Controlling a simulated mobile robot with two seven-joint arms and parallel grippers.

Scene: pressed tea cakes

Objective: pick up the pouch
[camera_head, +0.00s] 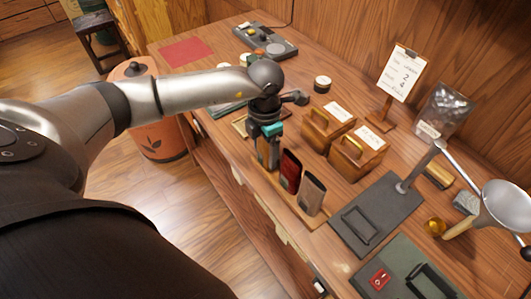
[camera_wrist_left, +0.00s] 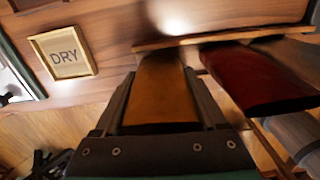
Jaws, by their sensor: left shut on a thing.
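An ochre-brown pouch (camera_wrist_left: 160,85) sits between the two fingers of my left gripper (camera_wrist_left: 163,75) in the left wrist view, and the gripper is shut on it. In the head view my left gripper (camera_head: 267,143) comes down from above on the brown pouch (camera_head: 267,157), at the far end of a row. The pouch stands about upright at the wooden rack; I cannot tell if it touches the rack. A dark red pouch (camera_head: 290,171) and a grey-brown pouch (camera_head: 312,194) stand beside it. My right gripper is out of view.
Two wooden boxes with cards (camera_head: 328,125) stand behind the row. A dark grey mat (camera_head: 385,205) lies to the right. A framed DRY sign (camera_wrist_left: 64,52) lies left of the gripper in the wrist view. An orange bin (camera_head: 155,130) stands on the floor.

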